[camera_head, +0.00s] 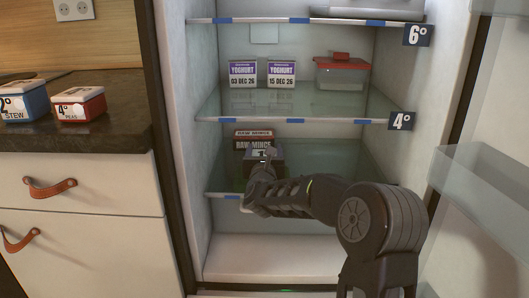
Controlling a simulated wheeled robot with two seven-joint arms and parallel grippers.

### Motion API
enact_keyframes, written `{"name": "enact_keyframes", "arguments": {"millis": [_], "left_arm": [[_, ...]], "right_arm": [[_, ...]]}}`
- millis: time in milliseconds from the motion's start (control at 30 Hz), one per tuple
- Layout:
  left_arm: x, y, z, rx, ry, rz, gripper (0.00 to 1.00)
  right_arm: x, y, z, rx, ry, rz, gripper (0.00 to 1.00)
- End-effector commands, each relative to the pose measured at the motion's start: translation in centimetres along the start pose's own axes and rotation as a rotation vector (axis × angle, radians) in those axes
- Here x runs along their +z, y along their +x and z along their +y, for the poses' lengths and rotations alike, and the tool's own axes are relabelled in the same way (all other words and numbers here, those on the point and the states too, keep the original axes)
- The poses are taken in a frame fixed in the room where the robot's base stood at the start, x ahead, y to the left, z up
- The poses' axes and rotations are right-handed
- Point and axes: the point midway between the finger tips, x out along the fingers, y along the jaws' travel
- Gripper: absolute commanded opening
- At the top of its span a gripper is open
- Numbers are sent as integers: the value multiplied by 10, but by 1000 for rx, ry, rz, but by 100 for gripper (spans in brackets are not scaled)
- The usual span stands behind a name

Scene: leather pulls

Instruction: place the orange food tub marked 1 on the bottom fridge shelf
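I cannot make out an orange tub marked 1 for certain. My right gripper (262,165) reaches into the open fridge over the bottom glass shelf (345,170), close in front of the raw mince packs (254,134). A dark shape with a small pale mark shows at its fingertips; I cannot tell whether it is a tub or part of the gripper. The fingers are too small and dark to show whether they are open or shut. My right arm covers much of the shelf's front edge. My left gripper is out of view.
A blue tub marked 2, stew (26,102), and a red tub marked 4, peas (80,106), stand on the dark counter (110,130). Yoghurts (243,74) and a red-lidded clear box (341,73) sit on the middle shelf. The open door's bin (490,185) juts in at right.

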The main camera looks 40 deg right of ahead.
Motion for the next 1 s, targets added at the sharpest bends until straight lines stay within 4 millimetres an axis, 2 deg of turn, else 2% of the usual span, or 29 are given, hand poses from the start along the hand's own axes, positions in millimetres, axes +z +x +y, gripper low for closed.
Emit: {"name": "enact_keyframes", "arguments": {"millis": [33, 267, 633, 767, 1000], "left_arm": [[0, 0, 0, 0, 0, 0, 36], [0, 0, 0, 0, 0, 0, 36], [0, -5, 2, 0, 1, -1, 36], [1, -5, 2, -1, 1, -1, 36], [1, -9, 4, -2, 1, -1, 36]], "right_arm": [[0, 0, 0, 1, 0, 0, 72], [0, 0, 0, 0, 0, 0, 90], [4, -1, 0, 0, 0, 1, 90], [3, -16, 0, 1, 0, 0, 90], [4, -64, 0, 2, 0, 0, 90]]}}
